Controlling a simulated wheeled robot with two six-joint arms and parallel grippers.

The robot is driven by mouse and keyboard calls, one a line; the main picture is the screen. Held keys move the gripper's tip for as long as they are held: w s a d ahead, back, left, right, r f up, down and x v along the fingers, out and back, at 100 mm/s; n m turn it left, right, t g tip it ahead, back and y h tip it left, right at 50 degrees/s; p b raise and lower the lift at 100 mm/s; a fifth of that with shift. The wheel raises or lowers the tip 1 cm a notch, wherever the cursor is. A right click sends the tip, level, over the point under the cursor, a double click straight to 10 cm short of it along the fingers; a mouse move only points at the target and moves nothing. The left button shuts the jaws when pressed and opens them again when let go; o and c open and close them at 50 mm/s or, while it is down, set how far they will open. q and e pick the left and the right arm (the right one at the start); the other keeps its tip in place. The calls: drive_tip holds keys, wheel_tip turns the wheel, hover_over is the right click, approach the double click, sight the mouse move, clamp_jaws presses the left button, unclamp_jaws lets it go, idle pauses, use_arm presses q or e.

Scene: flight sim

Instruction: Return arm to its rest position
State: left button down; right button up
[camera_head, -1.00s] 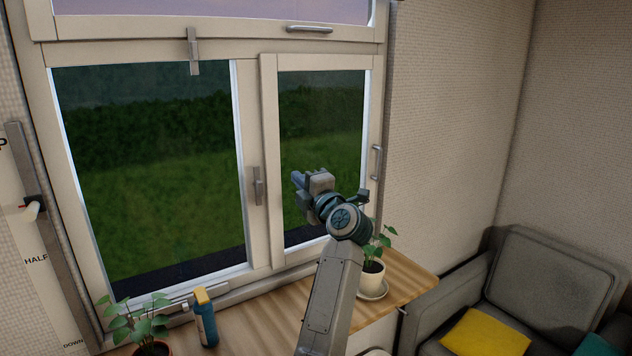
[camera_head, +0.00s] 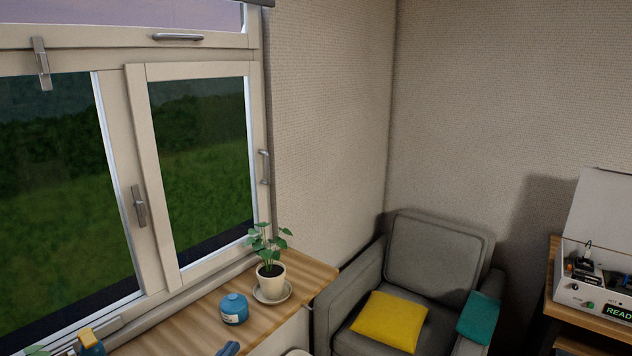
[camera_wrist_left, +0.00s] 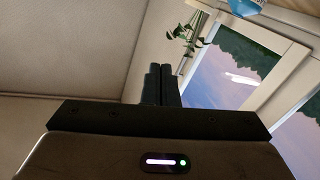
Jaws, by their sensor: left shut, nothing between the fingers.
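My left gripper shows in the left wrist view, its two dark fingers (camera_wrist_left: 158,85) side by side, shut and empty. In the head view only a small blue-grey part, seemingly of my left arm, shows at the bottom edge, beside the wooden window shelf. The fingers are not clear there. In the wrist view the gripper is apart from the plant and the window. My right gripper is in neither view.
The wooden shelf (camera_head: 196,310) holds a potted plant (camera_head: 271,275), a blue canister (camera_head: 234,310) and a yellow-topped bottle (camera_head: 88,342). A grey armchair (camera_head: 432,255) with cushions stands right of it. A white device case (camera_head: 590,296) sits on a table at far right.

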use_arm(q)
drive_tip(key=s+a+f+m+g+y, duration=0.1)
drive_tip(key=s+a+f+g+y, duration=0.2)
drive_tip(key=s+f+g, duration=0.7)
drive_tip(key=s+a+f+n+g+y, duration=0.1)
drive_tip(key=s+a+f+y, duration=0.2)
drive_tip(key=s, duration=0.7)
drive_tip(key=s+a+f+g+y, duration=0.15)
drive_tip(key=s+a+f, duration=0.25)
drive_tip(key=s, duration=0.5)
wheel_tip(320, 180, down, 31)
drive_tip(key=a+g+b, duration=0.2)
drive_tip(key=a, duration=0.1)
drive_tip(key=s+f+g+b, duration=0.1)
drive_tip(key=s+f, duration=1.8)
drive_tip(key=f, duration=0.3)
drive_tip(key=shift+s+a+n+h, duration=0.25)
drive_tip(key=shift+a+n+h, duration=0.05)
drive_tip(key=shift+a+h, duration=0.1)
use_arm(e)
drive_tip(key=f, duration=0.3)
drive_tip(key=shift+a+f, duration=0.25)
use_arm(q)
drive_tip(key=c, duration=2.2)
unclamp_jaws()
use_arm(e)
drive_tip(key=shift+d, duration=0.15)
